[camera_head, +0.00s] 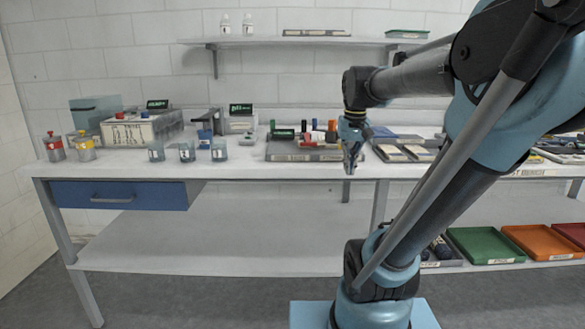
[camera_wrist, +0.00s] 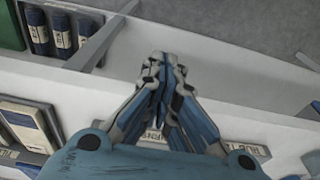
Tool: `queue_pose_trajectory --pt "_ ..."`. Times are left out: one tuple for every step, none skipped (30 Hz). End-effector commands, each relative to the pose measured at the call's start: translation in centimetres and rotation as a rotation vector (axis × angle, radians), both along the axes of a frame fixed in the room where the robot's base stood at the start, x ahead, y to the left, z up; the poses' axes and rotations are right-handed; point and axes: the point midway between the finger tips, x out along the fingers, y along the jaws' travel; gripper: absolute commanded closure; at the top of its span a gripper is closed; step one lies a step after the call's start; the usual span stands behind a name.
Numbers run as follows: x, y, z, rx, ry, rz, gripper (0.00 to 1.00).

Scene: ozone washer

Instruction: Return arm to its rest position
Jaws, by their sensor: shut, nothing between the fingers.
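My gripper (camera_head: 349,166) hangs at the front edge of the white workbench (camera_head: 225,165), to the right of the middle in the head view. Its fingers point down and show nothing between them.
Small jars (camera_head: 187,152), a grey tray with cylinders (camera_head: 290,155) and a rack box (camera_head: 128,132) stand on the bench. A blue drawer (camera_head: 118,195) hangs below at left. Green (camera_head: 485,246) and orange (camera_head: 540,242) trays lie on the lower shelf. A wall shelf (camera_head: 262,41) runs behind.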

Motion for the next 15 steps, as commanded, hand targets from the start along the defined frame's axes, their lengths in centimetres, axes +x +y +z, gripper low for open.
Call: queue_pose_trajectory --pt "-1.5 -0.2 -1.5 0.000 -0.005 0.000 1.00" --pt "-2.3 -0.3 -2.3 -0.001 -0.009 0.001 1.00" --pt "-3.3 -0.4 -3.4 -0.001 -0.014 0.001 1.00" --pt "-4.1 -0.5 -4.3 -0.001 -0.018 0.001 1.00" --pt "-4.8 -0.6 -5.2 -0.002 -0.021 0.001 1.00" --pt "-5.8 -0.7 -6.4 -0.002 -0.026 0.002 1.00" --pt "-6.5 -0.8 -7.3 -0.003 -0.030 0.002 1.00" --pt "-7.3 -0.9 -8.2 -0.003 -0.033 0.002 1.00" --pt "-8.3 -1.0 -9.4 -0.003 -0.037 0.003 1.00" --pt "-8.9 -1.1 -10.3 -0.004 -0.041 0.003 1.00" --pt "-9.6 -1.1 -11.3 -0.004 -0.044 0.004 1.00" --pt "-10.4 -1.2 -12.4 -0.005 -0.049 0.005 1.00" --pt "-10.9 -1.2 -13.2 -0.005 -0.052 0.005 1.00" --pt "-11.4 -1.3 -14.0 -0.005 -0.055 0.005 1.00" --pt "-12.0 -1.3 -14.9 -0.006 -0.059 0.006 1.00"
